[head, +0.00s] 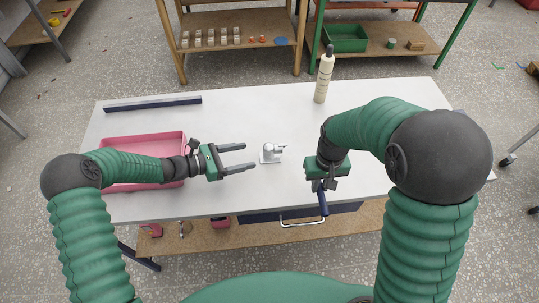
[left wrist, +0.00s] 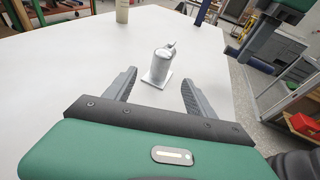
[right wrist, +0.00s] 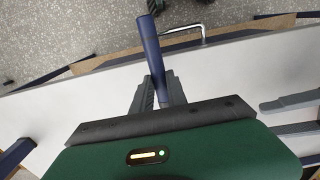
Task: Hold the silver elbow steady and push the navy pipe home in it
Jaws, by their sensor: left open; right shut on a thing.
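The silver elbow (head: 271,152) stands on a small white base plate near the middle of the table. My left gripper (head: 250,157) is open, its fingers pointing right toward the elbow, with a small gap between. In the left wrist view the elbow (left wrist: 163,65) stands ahead of the two open fingers (left wrist: 155,88), touching neither. My right gripper (head: 320,187) points down near the table's front edge, right of the elbow. It is shut on the navy pipe (right wrist: 153,50), which also shows in the head view (head: 323,204). The pipe is apart from the elbow.
A pink tray (head: 130,145) lies at the left of the table, under my left arm. A dark bar (head: 152,104) lies at the back left. A cream bottle (head: 324,78) stands at the back. A drawer handle (head: 302,223) is below the front edge.

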